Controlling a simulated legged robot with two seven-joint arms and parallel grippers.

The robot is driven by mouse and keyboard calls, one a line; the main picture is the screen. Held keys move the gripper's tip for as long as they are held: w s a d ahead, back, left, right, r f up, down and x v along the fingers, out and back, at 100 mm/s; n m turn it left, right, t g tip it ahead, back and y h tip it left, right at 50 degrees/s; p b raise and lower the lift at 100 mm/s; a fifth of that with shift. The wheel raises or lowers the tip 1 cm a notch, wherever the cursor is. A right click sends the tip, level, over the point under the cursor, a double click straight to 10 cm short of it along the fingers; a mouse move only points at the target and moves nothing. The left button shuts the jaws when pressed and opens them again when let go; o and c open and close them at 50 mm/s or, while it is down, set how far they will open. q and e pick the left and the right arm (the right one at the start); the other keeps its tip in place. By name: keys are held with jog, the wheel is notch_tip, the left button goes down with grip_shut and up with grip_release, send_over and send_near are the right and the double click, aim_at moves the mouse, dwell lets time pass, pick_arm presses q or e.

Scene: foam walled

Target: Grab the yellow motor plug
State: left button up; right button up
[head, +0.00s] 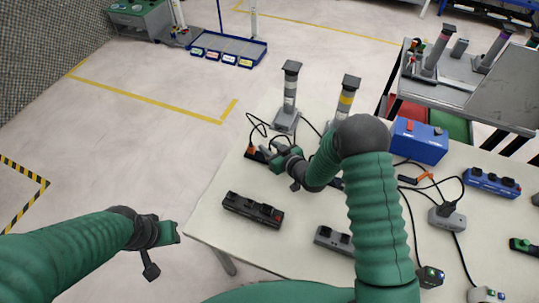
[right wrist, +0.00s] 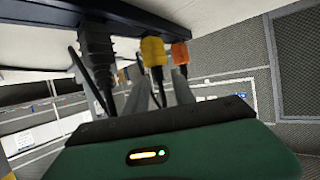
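The yellow motor plug (right wrist: 153,50) shows in the right wrist view, seated in a dark strip (right wrist: 130,20) between a black plug (right wrist: 97,45) and an orange plug (right wrist: 181,54). In the head view the yellow plug is hidden by my right gripper. My right gripper (head: 267,153) is at the strip near the table's left edge. In the wrist view its two grey fingers stand apart just below the yellow plug, with a gap between them; contact is not visible. My left gripper (head: 163,250) is open and empty, off the table's left side.
The orange plug (head: 252,150) pokes out beside my right gripper. A black socket strip (head: 252,209) and another strip (head: 333,240) lie nearer. Two grey posts (head: 290,95) stand behind. A blue box (head: 419,141), cables and more blocks fill the table's right side.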

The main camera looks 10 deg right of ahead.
jog(key=shift+s+r, duration=0.15)
grip_shut()
dwell(1.1)
